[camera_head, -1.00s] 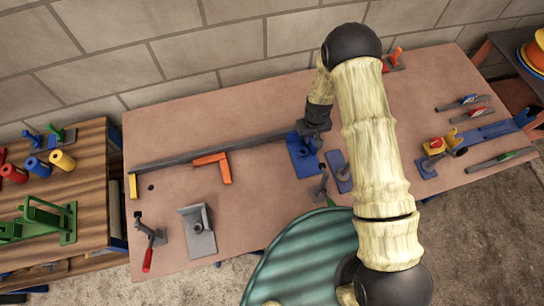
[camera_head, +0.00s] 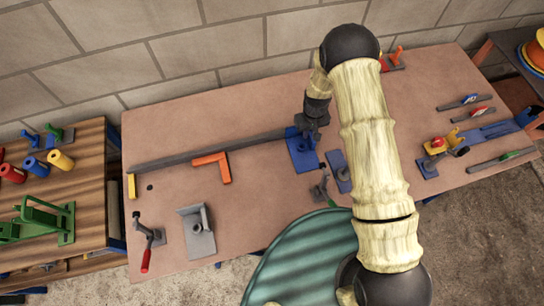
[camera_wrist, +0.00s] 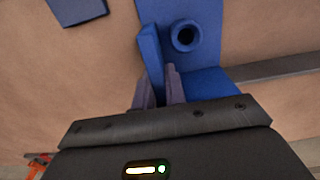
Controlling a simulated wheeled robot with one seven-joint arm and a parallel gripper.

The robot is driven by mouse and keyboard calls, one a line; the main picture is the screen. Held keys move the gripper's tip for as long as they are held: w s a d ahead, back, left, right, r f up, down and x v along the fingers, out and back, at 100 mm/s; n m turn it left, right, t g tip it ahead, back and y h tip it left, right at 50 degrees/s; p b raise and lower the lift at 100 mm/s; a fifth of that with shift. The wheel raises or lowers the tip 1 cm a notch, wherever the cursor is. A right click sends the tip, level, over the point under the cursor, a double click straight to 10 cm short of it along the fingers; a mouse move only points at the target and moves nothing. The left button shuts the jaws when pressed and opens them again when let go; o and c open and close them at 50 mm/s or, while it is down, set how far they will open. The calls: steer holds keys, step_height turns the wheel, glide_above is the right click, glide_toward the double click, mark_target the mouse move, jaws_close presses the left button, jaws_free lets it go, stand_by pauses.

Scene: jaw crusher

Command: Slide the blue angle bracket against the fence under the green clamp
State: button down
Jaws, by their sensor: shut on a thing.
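The blue angle bracket (camera_head: 301,156) lies on the table near the right end of the dark grey fence (camera_head: 220,151). In the wrist view its upright flange (camera_wrist: 151,50) stands between my fingers, beside a round boss on its plate. My gripper (camera_head: 313,128) is shut on this flange; it also shows in the wrist view (camera_wrist: 159,88). The fence (camera_wrist: 275,68) comes up to the bracket's side there; I cannot tell whether they touch. The clamp with the green handle (camera_head: 322,189) stands in front and to the right of the bracket, near the table's front edge.
A slate-blue plate (camera_head: 338,168) lies just right of the bracket. An orange angle piece (camera_head: 222,167), a grey bracket (camera_head: 197,232) and a red-handled clamp (camera_head: 148,241) are to the left. A yellow-and-blue fixture (camera_head: 432,150) is to the right. The back left of the table is clear.

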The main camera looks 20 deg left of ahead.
steer(key=c, duration=1.4)
jaws_free()
steer(key=shift+o, duration=0.2)
steer(key=shift+r+p, duration=2.4)
steer(key=shift+r, duration=1.6)
